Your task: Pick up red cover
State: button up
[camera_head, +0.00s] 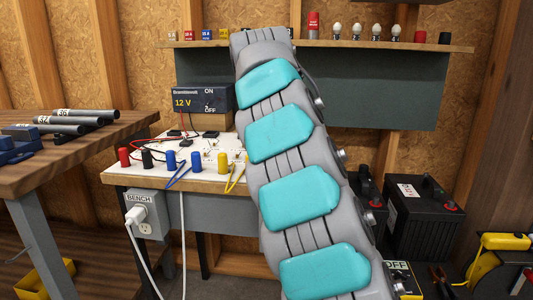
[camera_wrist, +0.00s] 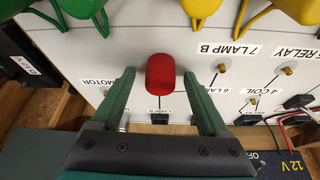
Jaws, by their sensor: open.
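In the wrist view a rounded red cover (camera_wrist: 161,72) stands over the white labelled panel, close to a label that reads 6 LAMP A. My gripper (camera_wrist: 158,77) is open, with one green finger on each side of the cover. A gap shows between the cover and each finger, so I see no grip on it. In the head view my arm hides the right part of the bench, and neither my gripper nor this cover can be made out there.
The white panel (camera_wrist: 265,60) carries several brass posts and labels. A shelf (camera_head: 400,45) holds small bulbs and caps.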

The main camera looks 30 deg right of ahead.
grip_shut()
dwell(0.5)
jog(key=shift+r, duration=0.15)
